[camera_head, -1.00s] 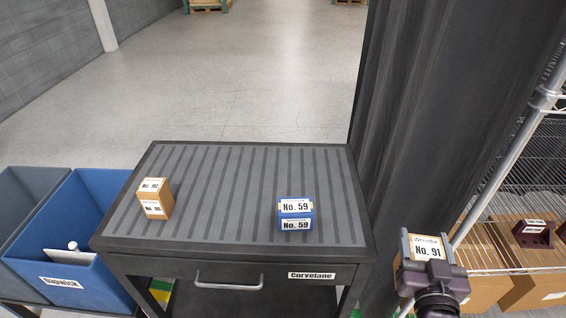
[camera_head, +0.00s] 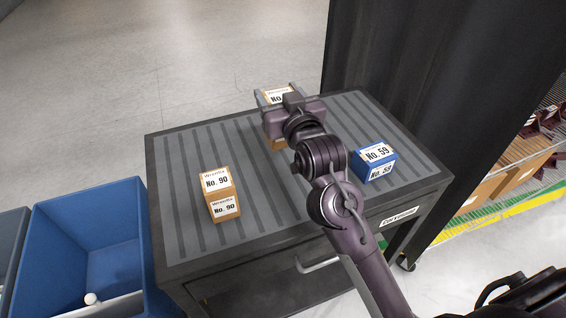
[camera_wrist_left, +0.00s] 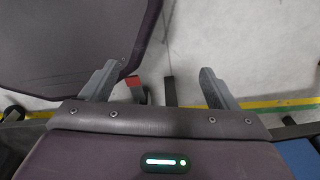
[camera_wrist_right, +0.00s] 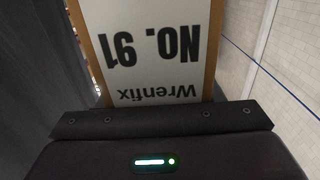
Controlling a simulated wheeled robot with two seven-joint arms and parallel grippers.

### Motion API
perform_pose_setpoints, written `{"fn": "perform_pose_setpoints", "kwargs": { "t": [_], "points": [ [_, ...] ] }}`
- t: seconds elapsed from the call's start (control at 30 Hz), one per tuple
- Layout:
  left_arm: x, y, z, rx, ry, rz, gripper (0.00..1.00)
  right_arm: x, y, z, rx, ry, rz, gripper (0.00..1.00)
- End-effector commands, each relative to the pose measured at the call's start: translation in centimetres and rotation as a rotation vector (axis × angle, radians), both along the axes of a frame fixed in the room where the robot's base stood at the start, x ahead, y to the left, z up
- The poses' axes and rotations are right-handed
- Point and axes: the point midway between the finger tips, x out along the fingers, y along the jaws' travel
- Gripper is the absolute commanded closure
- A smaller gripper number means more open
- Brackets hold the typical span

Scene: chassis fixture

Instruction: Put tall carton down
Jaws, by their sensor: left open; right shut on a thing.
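The tall carton, brown with a white "No. 91" label (camera_head: 276,97), is held in my right gripper (camera_head: 279,103) over the far middle of the ribbed cart top (camera_head: 190,235). The gripper and wrist hide much of it; I cannot tell whether its base touches the top. In the right wrist view the carton (camera_wrist_right: 150,45) fills the space beyond the palm, its label upside down. My left gripper (camera_wrist_left: 160,85) shows only in its own wrist view, fingers apart and empty above the floor.
A brown "No. 90" box (camera_head: 219,195) stands at the near left of the top. A blue bin (camera_head: 85,215) is left of the cart. A dark curtain (camera_head: 430,90) hangs behind right.

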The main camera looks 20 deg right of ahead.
Motion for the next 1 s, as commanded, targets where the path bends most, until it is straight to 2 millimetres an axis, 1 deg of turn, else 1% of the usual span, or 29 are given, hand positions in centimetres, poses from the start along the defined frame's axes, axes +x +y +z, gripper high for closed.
{"fn": "perform_pose_setpoints", "kwargs": {
  "t": [0.03, 0.1, 0.23, 0.3, 0.37, 0.47, 0.67, 0.8, 0.9, 1.0],
  "points": [
    [0.0, -0.5, -1.4, -0.006, 0.000, 0.000, 0.18, 0.9, 0.1, 0.9, -0.001, -0.015, 0.002, 0.74],
    [0.0, -0.9, -2.2, -0.011, 0.000, 0.001, 0.18, 1.7, 0.3, 2.3, -0.002, -0.012, 0.005, 0.74],
    [-0.1, -1.7, -3.0, -0.020, 0.000, -0.001, 0.18, 2.5, 0.5, 4.3, -0.003, -0.008, 0.009, 0.74],
    [-0.1, -1.8, -3.1, -0.022, 0.001, -0.002, 0.18, 2.7, 0.6, 4.8, -0.003, -0.005, 0.010, 0.74],
    [-0.1, -1.8, -3.2, -0.022, 0.002, -0.002, 0.18, 2.8, 0.6, 4.8, -0.004, -0.001, 0.010, 0.74],
    [-0.1, -1.6, -3.1, -0.020, 0.001, -0.003, 0.18, 2.9, 0.6, 3.5, -0.004, 0.004, 0.010, 0.74],
    [-0.1, -0.9, -2.9, -0.010, 0.001, -0.001, 0.18, 2.8, 0.6, -1.7, -0.004, 0.007, 0.010, 0.74],
    [-0.1, -0.7, -2.7, -0.009, 0.001, 0.001, 0.18, 2.8, 0.5, -5.4, -0.004, 0.006, 0.010, 0.74],
    [-0.1, -0.7, -2.6, -0.009, 0.001, 0.001, 0.18, 2.8, 0.5, -7.6, -0.004, 0.004, 0.011, 0.74],
    [-0.1, -0.7, -2.5, -0.009, 0.001, 0.001, 0.18, 2.7, 0.5, -9.3, -0.004, 0.001, 0.011, 0.74]
  ]
}}
